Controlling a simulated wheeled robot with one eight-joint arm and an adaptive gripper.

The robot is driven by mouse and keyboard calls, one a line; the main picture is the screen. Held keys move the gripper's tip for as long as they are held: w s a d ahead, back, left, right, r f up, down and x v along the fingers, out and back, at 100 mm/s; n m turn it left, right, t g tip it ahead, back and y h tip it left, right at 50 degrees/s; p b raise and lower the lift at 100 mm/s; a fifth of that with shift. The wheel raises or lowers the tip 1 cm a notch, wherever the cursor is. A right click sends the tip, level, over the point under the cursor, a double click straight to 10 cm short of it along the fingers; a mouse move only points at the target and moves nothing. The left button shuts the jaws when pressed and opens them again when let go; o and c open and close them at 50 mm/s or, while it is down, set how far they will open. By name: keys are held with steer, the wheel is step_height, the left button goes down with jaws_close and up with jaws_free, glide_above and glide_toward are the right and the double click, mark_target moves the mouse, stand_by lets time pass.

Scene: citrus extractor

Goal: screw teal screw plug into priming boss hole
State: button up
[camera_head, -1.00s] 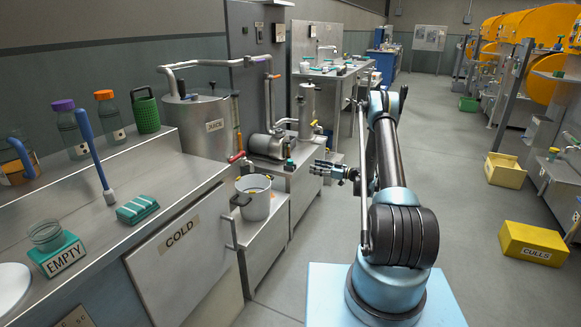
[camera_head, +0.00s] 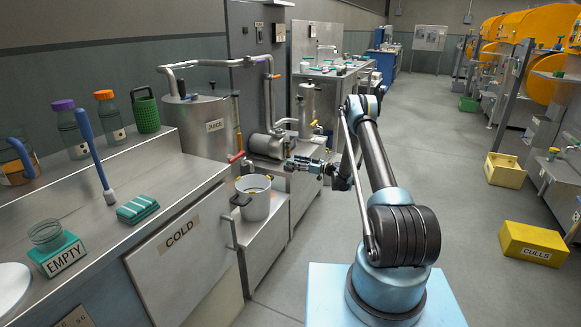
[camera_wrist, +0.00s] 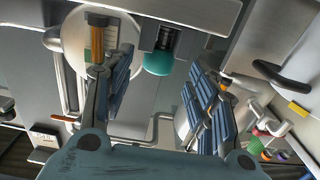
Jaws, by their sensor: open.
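A teal screw plug (camera_wrist: 158,64) with a dark threaded shank shows in the wrist view. My gripper (camera_head: 293,163) is open, with a gap between the plug and at least the right finger. In the head view it is at the front of the low steel bench, beside the pump (camera_head: 266,146). The plug's surroundings there are too small to make out. I cannot pick out the priming boss hole in either view.
A steel pot (camera_head: 254,203) stands on the lower shelf left of my gripper. The juice tank (camera_head: 203,128) and pipework rise behind it. A red-handled valve (camera_head: 236,157) juts out nearby.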

steer(key=shift+x, duration=1.9)
steer(key=shift+w, duration=0.15)
steer(key=c, duration=1.2)
